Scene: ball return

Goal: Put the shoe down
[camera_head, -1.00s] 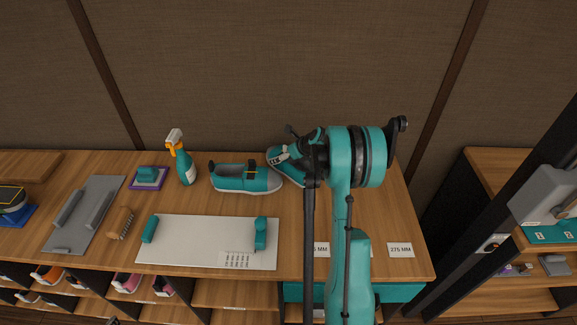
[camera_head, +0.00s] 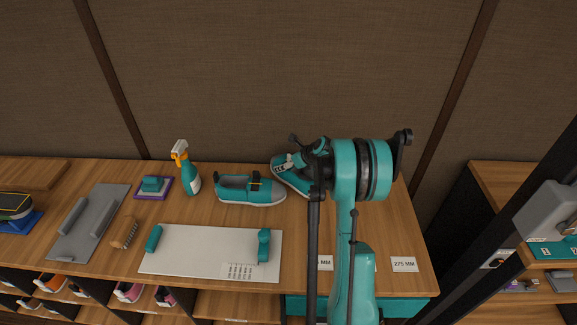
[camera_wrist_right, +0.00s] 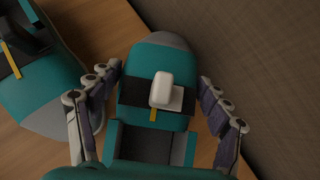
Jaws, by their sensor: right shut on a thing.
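The held teal shoe (camera_head: 287,172) has a grey toe and sits at the back right of the bench, mostly hidden behind my right arm. In the right wrist view the shoe (camera_wrist_right: 154,62) lies between the fingers of my right gripper (camera_wrist_right: 160,112), which is shut on it; a white block sits on its strap. I cannot tell whether its sole touches the bench. A second teal shoe (camera_head: 250,191) with a grey sole stands on the bench just left of it and also shows in the wrist view (camera_wrist_right: 48,92). My left gripper is out of view.
The wooden bench (camera_head: 75,232) backs onto a brown wall (camera_head: 240,75). A spray bottle (camera_head: 188,172), purple-edged pad (camera_head: 154,187), brush (camera_head: 124,232), grey board (camera_head: 88,222) and white board (camera_head: 200,252) lie left. A 275 MM label (camera_head: 404,264) is at the right front.

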